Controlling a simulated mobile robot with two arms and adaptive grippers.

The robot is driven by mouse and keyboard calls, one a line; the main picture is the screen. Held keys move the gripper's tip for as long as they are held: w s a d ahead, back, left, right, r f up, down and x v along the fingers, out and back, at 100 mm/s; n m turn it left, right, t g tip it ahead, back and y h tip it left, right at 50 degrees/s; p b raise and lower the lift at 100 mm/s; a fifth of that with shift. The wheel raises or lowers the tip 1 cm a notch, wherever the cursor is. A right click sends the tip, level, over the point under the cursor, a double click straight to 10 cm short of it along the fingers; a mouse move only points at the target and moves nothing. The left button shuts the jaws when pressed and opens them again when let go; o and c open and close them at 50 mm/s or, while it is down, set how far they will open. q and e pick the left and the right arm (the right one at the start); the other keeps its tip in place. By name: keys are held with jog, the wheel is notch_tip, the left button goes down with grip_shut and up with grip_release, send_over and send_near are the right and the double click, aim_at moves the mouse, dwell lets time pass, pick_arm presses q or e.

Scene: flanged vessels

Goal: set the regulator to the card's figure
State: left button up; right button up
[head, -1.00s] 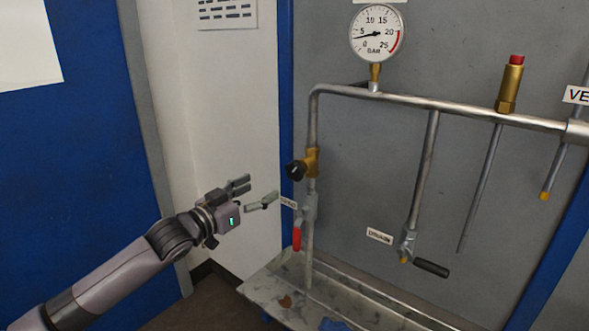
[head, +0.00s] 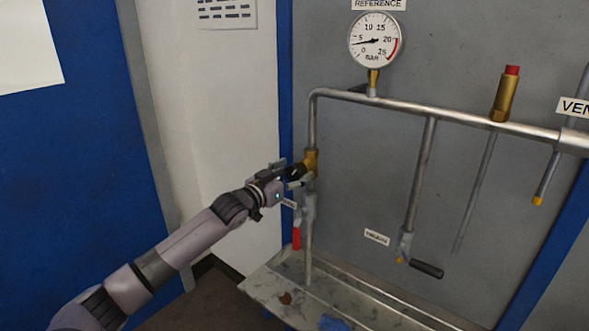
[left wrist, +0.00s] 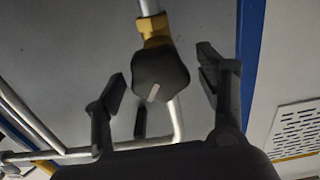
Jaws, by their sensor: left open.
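The regulator (head: 311,161) is a brass body on the left vertical pipe, with a black knob (left wrist: 160,72) carrying a pale pointer line. My left gripper (head: 293,174) is open at the knob. In the left wrist view its fingers stand on either side of the knob, with a visible gap on each side. In the head view the gripper partly hides the knob. The reference gauge (head: 376,40) above shows its needle pointing left, close to the 5 mark. A printed card (head: 227,12) hangs on the white wall, its text too small to read. My right gripper is not in view.
A red-handled valve (head: 296,238) sits just below the regulator. A black-handled drain valve (head: 426,268) hangs to the right. A brass fitting with a red cap (head: 507,94) stands on the top pipe. A metal tray (head: 345,300) lies below.

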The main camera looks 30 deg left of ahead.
pick_arm(q)
jog(key=shift+w, duration=0.4)
jog(key=c, duration=1.1)
jog(key=shift+c, duration=0.2)
